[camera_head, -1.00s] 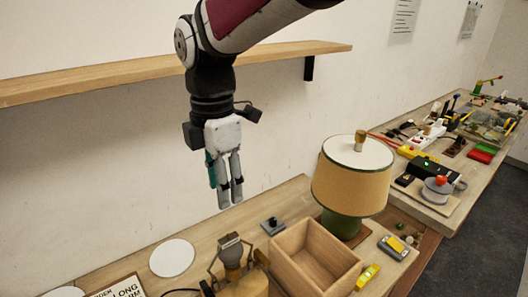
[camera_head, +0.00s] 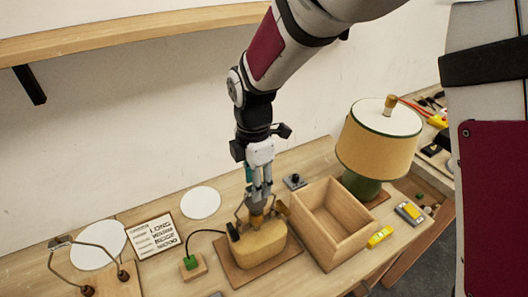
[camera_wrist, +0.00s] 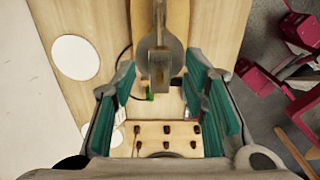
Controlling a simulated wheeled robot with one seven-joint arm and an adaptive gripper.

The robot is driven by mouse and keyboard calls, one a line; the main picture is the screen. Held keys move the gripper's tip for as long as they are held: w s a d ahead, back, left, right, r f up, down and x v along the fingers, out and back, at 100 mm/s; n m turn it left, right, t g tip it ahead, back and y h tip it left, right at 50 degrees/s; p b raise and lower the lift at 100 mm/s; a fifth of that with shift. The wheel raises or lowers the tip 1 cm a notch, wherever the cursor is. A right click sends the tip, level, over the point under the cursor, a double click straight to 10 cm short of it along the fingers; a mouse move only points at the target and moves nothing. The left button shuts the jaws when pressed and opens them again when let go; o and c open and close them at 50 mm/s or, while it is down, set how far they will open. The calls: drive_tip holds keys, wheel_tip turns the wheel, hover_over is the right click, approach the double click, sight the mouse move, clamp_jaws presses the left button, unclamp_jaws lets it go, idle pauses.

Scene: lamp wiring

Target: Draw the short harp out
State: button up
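The short harp (camera_head: 240,211) is a small grey wire loop on the yellow lamp base (camera_head: 258,246), around its brass-coloured socket. The base stands on a wooden board. My gripper (camera_head: 261,200) points down directly over the socket and harp, hiding part of them. In the wrist view, the teal-padded fingers of my gripper (camera_wrist: 161,82) are apart, with a grey metal piece (camera_wrist: 160,60) at the top of the lamp base between them. I see no clear grip on it. A taller wire harp (camera_head: 98,246) stands on two pegs at the left.
An open wooden box (camera_head: 349,250) stands close to the right of the lamp base. The shaded lamp (camera_head: 378,145) is behind it. A green plug block (camera_head: 192,266) and a lettered sign (camera_head: 153,236) lie left. A shelf (camera_head: 130,32) runs along the wall.

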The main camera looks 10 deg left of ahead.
drive_tip(key=shift+f, duration=0.3)
clamp_jaws()
drive_tip(key=shift+r, duration=0.75)
idle(0.6)
drive_tip(key=shift+r+p, duration=0.55)
drive_tip(key=shift+r, duration=2.35)
